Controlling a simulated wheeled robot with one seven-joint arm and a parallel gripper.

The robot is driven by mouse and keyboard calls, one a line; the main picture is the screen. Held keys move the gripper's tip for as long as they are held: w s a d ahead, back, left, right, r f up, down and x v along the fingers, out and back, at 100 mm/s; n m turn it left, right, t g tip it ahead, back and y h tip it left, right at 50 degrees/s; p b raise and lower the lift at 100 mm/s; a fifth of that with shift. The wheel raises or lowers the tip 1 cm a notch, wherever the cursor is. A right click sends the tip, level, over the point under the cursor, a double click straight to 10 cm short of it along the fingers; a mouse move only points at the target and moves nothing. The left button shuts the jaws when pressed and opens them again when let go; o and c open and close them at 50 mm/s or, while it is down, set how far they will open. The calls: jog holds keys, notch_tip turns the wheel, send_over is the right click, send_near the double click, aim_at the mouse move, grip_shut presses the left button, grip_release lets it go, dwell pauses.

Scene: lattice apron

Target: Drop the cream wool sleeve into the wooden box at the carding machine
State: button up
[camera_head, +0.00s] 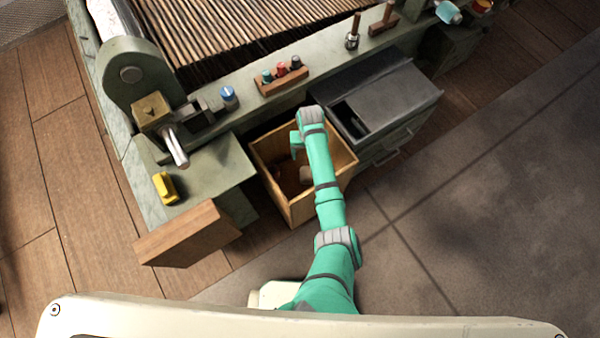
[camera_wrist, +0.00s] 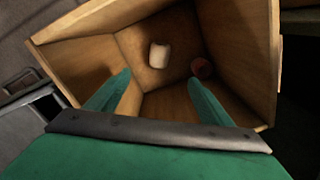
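The wooden box (camera_head: 290,205) stands open-topped on the floor beside the carding machine (camera_head: 175,105). In the wrist view the box (camera_wrist: 245,45) fills most of the picture. A small cream piece, which looks like the wool sleeve (camera_wrist: 159,55), shows inside the box, beyond my fingertips and apart from them. I cannot tell for sure whether it rests on the bottom. My gripper (camera_head: 296,143) is over the box opening. In the wrist view my gripper (camera_wrist: 160,77) has its fingers spread with nothing between them.
A dark red round thing (camera_wrist: 202,68) is also in the box. A grey metal cabinet (camera_head: 385,95) stands right of the box. A wooden panel (camera_head: 187,235) juts out at the left. A rack of coloured knobs (camera_head: 282,76) sits behind. The floor at right is clear.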

jog(key=shift+r, duration=0.1)
notch_tip(320, 180, up, 11)
dwell(0.6)
dwell(0.3)
